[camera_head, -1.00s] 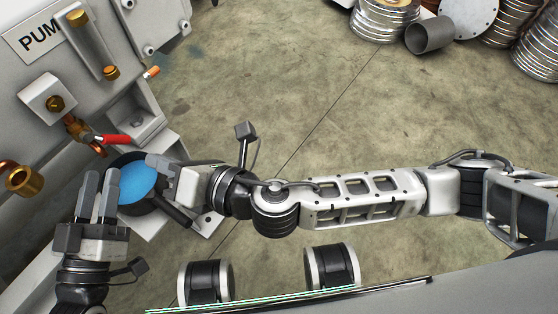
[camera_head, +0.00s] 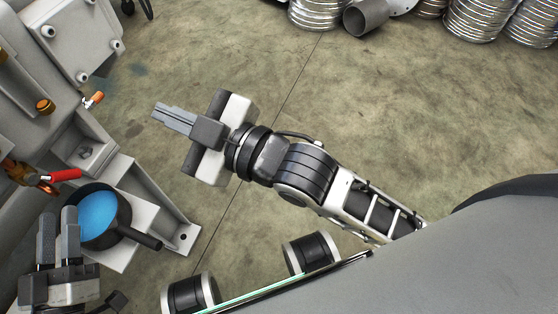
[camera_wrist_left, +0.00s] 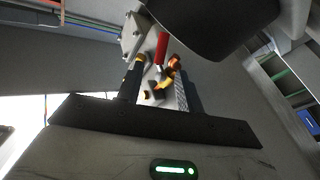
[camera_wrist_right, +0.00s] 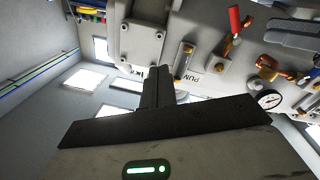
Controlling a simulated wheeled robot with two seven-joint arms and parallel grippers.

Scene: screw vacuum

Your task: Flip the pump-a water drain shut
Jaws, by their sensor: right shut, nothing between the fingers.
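The drain valve (camera_head: 28,178) is brass with a red lever (camera_head: 64,175), on the pump's side at the left edge of the head view. The lever points right, over a dark pan (camera_head: 124,212) holding blue liquid. The red lever (camera_wrist_left: 161,45) also shows in the left wrist view, between my open fingers, and in the right wrist view (camera_wrist_right: 235,20). My left gripper (camera_head: 58,222) is open and empty, at the pan's left side below the valve; contact with the pan is unclear. My right gripper (camera_head: 160,112) is shut and empty, over the floor to the right of the pump.
The grey pump housing (camera_head: 78,45) fills the upper left, with a bracketed foot (camera_head: 165,205) beside the pan. The pan's handle (camera_head: 142,236) sticks out to the lower right. Metal coils (camera_head: 316,12) and a grey pipe (camera_head: 366,18) lie far back. The middle floor is clear.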

